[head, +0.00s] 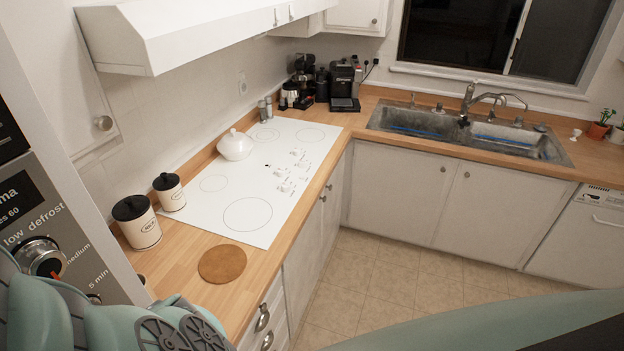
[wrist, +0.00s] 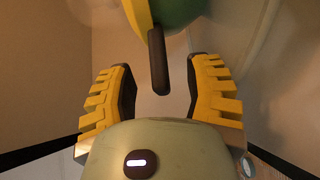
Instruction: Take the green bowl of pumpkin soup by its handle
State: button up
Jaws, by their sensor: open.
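In the wrist view, the green bowl (wrist: 182,10) shows only in part at the top edge. A yellow part (wrist: 137,16) lies along its left side. A dark handle (wrist: 157,62) extends down from it toward my gripper. My gripper (wrist: 160,80) is open, with one yellow ridged finger on each side. The handle's lower end lies between the fingertips in the picture, with a gap on both sides. I cannot tell its depth relative to the fingers. The soup inside is not clearly visible. The head view does not show the bowl or my gripper.
In the head view, a white cooktop (head: 268,175) bears a white lidded pot (head: 235,145). Two canisters (head: 137,222) and a round brown board (head: 222,264) are on the wooden counter. An oven control panel (head: 45,225) is at the left. Tiled floor (head: 395,275) is open at centre.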

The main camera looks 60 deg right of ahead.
jog(key=shift+p+x, duration=0.3)
jog(key=shift+x, duration=1.5)
grip_shut()
